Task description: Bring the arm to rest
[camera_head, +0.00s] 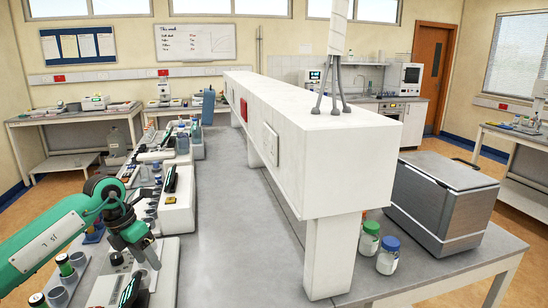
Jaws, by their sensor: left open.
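My left arm comes in from the left in the head view, green with dark joints. My left gripper (147,258) hangs at the end of it, pointing down over the equipment on the near left part of the bench. It is open, and I see nothing between its fingers. Whether its tips touch the equipment below cannot be told. My right arm and right gripper are out of view.
Lab devices and bottles line the left side of the grey bench (225,215). A white raised shelf (330,150) runs along its middle. Jars with green (369,240) and blue (388,258) lids stand beside a grey metal box (445,205) at right. The bench strip between is clear.

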